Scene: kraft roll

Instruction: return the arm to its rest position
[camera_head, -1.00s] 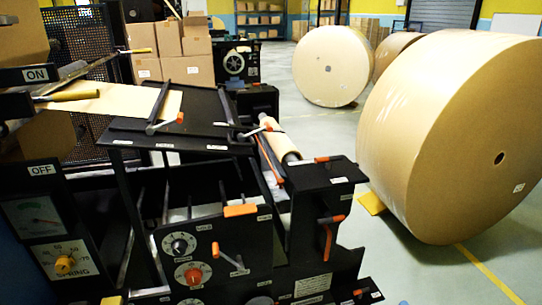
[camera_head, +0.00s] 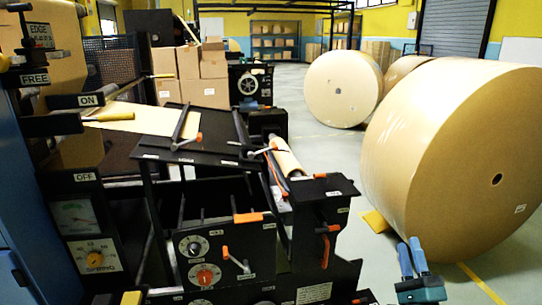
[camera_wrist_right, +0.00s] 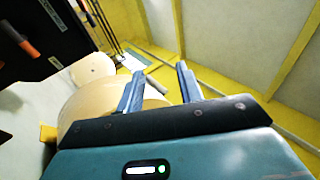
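My right gripper (camera_head: 413,257) shows at the bottom right of the head view, with two blue fingers pointing up. It stands in front of the large kraft roll (camera_head: 440,160), apart from the machine. In the right wrist view (camera_wrist_right: 158,85) its two fingers are spread apart with nothing between them. The rest of the right arm is out of the head view. My left gripper is not in view.
A black machine (camera_head: 225,160) with knobs, orange-tipped levers and a brown paper sheet (camera_head: 140,117) fills the left and middle. Another roll (camera_head: 338,90) stands behind. Stacked cardboard boxes (camera_head: 205,92) are at the back left. Grey floor (camera_head: 340,165) is clear between machine and rolls.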

